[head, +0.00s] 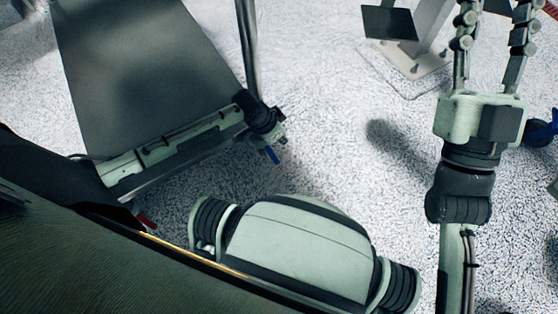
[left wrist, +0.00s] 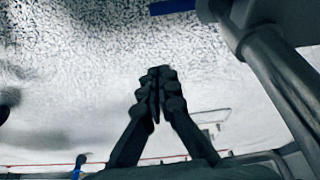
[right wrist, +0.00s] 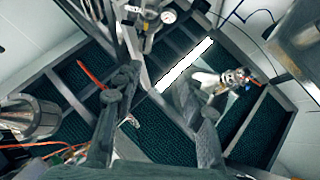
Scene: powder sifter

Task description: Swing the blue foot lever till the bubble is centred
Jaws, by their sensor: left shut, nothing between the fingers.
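The blue foot lever (head: 272,155) shows as a small blue bar in the head view, low beside the steel leg. In the left wrist view the blue lever (left wrist: 172,7) lies at the top edge, beside a metal post. My left gripper (head: 277,138) is small and partly hidden in the head view, close to the lever. In the left wrist view its fingers (left wrist: 157,80) are shut and empty, tips apart from the lever in the picture. My right gripper (head: 494,25) is open and empty; its fingers (right wrist: 163,90) stand apart. I cannot make out the bubble.
The steel leg (head: 248,45) runs beside a large grey panel (head: 140,60). A bolted footplate (head: 405,60) stands at the upper right. A dark round part with a blue piece (head: 545,130) is at the right edge. The speckled floor between is clear.

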